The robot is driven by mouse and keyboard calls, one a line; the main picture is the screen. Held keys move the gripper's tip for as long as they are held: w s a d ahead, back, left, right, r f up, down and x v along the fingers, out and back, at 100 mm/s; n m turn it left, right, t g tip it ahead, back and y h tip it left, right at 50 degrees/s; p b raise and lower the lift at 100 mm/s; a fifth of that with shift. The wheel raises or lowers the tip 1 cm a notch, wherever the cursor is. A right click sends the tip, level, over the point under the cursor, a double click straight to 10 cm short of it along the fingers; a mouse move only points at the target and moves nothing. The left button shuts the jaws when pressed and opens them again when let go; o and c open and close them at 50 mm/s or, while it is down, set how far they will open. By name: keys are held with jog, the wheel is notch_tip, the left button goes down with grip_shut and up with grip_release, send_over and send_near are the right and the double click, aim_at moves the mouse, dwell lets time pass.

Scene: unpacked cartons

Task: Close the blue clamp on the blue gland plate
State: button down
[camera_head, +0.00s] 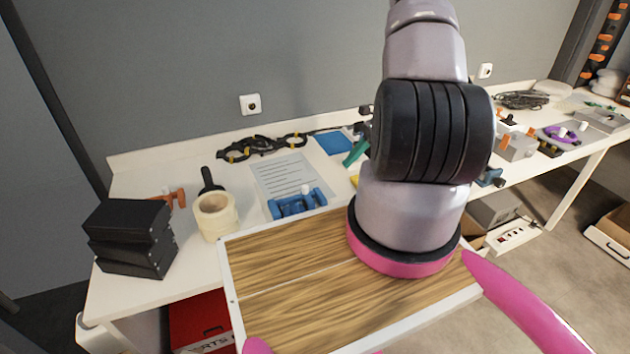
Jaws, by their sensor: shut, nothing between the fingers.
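A blue fixture (290,208) lies near the front of the white table, left of my arm. It looks like the blue gland plate with its clamp, and a small white knob (305,189) stands on it. At this size I cannot tell plate from clamp, or whether the clamp is open or shut. Another small blue part (489,177) shows just right of my arm, partly hidden by it. My arm rises in front of the table and leaves the top of the picture. My gripper is not in view.
A printed sheet (285,176) lies behind the blue fixture, and a flat blue square (333,143) behind that. A tape roll (215,216) and stacked black boxes (130,237) stand left. A black cable (262,145) lies at the back. Grey fixtures (517,149) stand right. My arm hides the table's middle.

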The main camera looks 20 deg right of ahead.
jog(key=s+d+m+t, duration=0.1)
jog(key=m, duration=0.1)
send_near(318, 192)
jog(key=shift+t+y, duration=0.3)
jog(key=x, duration=0.5)
jog(key=shift+s+d+f, duration=0.25)
jog(key=shift+d+f, duration=0.15)
jog(key=shift+w+a+r, duration=0.1)
jog(key=shift+w+a, duration=0.05)
jog(key=shift+a, duration=0.45)
jog(key=shift+w+a, duration=0.2)
jog(key=shift+a, duration=0.35)
jog(key=shift+w+a, duration=0.2)
jog(key=shift+a, duration=0.5)
jog(key=shift+w+a, duration=0.1)
jog(key=shift+a, duration=0.75)
jog(key=shift+d, duration=0.15)
